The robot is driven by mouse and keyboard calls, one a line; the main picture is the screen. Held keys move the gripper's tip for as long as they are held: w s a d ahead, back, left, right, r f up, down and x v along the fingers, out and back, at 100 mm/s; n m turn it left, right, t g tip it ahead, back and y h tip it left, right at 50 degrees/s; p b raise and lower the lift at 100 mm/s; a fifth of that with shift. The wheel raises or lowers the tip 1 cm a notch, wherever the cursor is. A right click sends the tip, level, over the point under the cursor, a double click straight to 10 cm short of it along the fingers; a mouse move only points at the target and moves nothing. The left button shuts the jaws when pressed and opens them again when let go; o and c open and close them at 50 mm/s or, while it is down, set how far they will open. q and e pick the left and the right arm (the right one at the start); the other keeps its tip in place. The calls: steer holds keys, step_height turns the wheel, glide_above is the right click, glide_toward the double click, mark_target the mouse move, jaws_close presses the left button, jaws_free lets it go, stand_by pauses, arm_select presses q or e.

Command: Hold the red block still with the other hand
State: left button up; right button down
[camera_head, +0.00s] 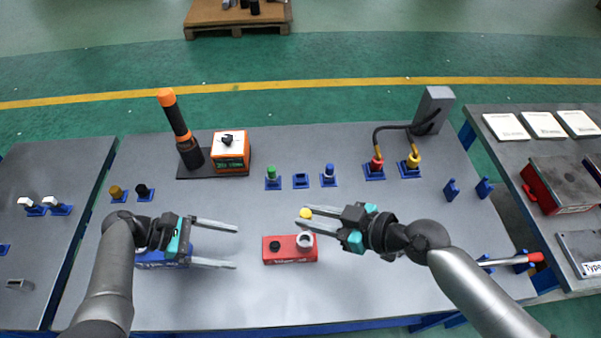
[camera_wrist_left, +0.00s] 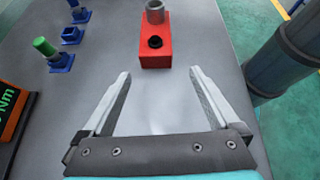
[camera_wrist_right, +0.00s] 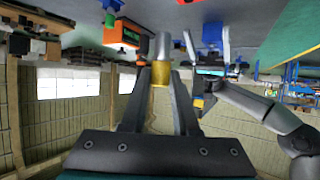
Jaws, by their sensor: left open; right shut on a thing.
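In the left wrist view the red block (camera_wrist_left: 155,58) is straight ahead, beyond my fingertips. My left gripper (camera_head: 237,248) is open and empty, just left of the block, fingers pointing at it, not touching. My right gripper (camera_head: 305,219) is shut on a yellow-ended cylinder (camera_head: 306,213), above and behind the block. In the right wrist view the cylinder (camera_wrist_right: 160,74) sits between the fingers, with a grey part beyond it.
A blue block (camera_head: 150,262) is partly hidden under my left gripper. Green (camera_head: 272,173) and blue (camera_head: 328,171) pieces stand in blue holders behind, with an empty holder (camera_head: 301,181) between them. An orange box (camera_head: 231,152) stands back left. The table front is clear.

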mark_target(264, 249)
arm_select(q)
steer(key=shift+w+d+m, duration=0.4)
steer(key=shift+w+d, duration=0.05)
steer(key=shift+f+x, duration=0.25)
steer(key=shift+x, duration=4.2)
steer(key=shift+a, duration=0.1)
jaws_close()
